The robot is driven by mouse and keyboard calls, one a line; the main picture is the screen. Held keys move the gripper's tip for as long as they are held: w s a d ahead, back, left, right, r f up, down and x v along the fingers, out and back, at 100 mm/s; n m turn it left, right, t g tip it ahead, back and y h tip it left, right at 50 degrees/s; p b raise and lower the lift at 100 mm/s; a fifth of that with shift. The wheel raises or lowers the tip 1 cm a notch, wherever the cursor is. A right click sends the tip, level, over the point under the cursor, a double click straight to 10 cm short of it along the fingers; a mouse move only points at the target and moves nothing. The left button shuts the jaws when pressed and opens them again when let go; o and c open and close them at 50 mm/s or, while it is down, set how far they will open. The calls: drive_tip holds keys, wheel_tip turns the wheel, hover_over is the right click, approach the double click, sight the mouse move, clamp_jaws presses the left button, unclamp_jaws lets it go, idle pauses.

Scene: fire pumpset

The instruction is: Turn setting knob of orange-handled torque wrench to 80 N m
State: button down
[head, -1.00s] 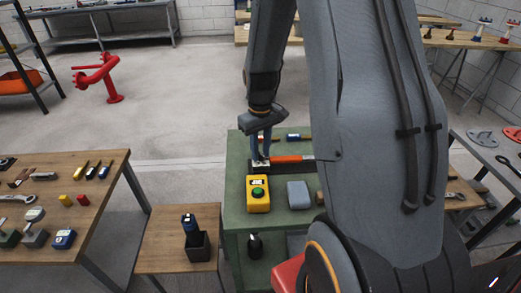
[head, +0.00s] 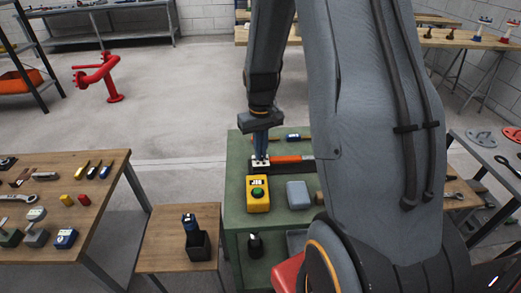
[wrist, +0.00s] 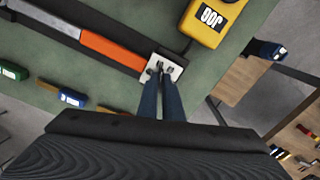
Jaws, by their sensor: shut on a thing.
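The orange-handled torque wrench (wrist: 112,50) lies in a dark holder on the green bench (head: 237,195); its orange handle also shows in the head view (head: 288,158). The setting knob is at the handle's end, by a pale plate (wrist: 169,66), and is mostly hidden by the fingertips. My gripper (wrist: 161,70) is over that end, with its two blue fingers close together and shut on the knob. In the head view my gripper (head: 261,158) points down onto the bench. The scale reading cannot be made out.
A yellow box (head: 258,199) with a green button and a display stands just in front of the wrench. A grey-blue box (head: 298,195) is to its right. Green and blue items (wrist: 72,97) lie behind the wrench. A small wooden table (head: 165,250) stands to the left.

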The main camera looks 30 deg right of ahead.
drive_tip(key=m+p, duration=0.1)
drive_tip(key=m, duration=0.4)
drive_tip(key=shift+m+p, duration=0.5)
drive_tip(key=shift+m, duration=1.8)
drive_tip(key=c, duration=1.9)
unclamp_jaws()
drive_tip(key=shift+r, duration=0.15)
wheel_tip(320, 180, up, 8)
drive_tip(key=shift+f+b, duration=0.2)
drive_tip(key=shift+b, duration=0.55)
